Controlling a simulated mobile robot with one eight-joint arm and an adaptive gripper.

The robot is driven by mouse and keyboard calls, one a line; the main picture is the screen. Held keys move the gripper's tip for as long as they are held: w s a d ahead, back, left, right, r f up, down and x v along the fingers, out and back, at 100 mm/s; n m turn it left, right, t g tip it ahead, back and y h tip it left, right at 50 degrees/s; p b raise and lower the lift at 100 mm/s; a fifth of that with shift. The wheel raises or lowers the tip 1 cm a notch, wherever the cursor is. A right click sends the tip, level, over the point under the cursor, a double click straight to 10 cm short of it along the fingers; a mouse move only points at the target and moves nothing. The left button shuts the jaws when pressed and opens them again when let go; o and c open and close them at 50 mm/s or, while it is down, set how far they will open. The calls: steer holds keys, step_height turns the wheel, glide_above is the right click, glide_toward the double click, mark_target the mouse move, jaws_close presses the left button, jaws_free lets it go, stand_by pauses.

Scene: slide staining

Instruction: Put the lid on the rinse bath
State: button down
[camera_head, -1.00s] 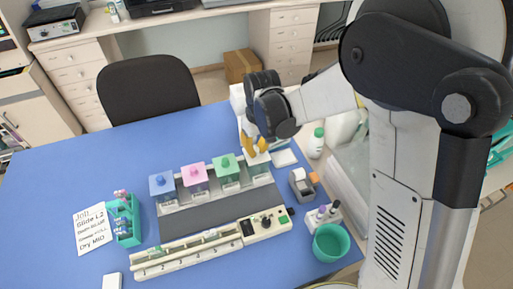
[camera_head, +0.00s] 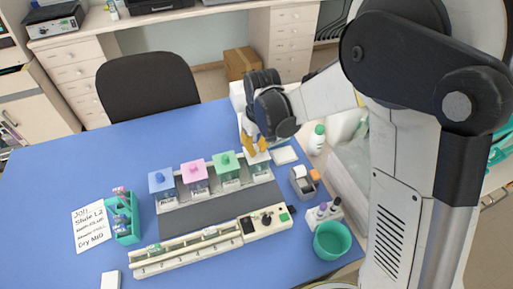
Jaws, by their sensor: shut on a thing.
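My gripper (camera_head: 256,147) is at the far right end of the row of staining baths, pointing down with its yellow fingertips close together. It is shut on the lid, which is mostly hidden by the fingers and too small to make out. The rinse bath (camera_head: 259,173) is the rightmost jar of the row, directly below the fingertips. I cannot tell whether the lid touches its rim.
Blue (camera_head: 161,180), pink (camera_head: 194,170) and green (camera_head: 227,161) lidded baths stand left of it. A pale square (camera_head: 285,155) lies close on the right. The left tabletop is mostly clear.

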steer(key=shift+f, duration=0.15)
steer(key=c, duration=1.4)
jaws_free()
step_height(320, 180, up, 12)
steer(key=s, duration=0.1)
steer(key=shift+d, duration=0.25)
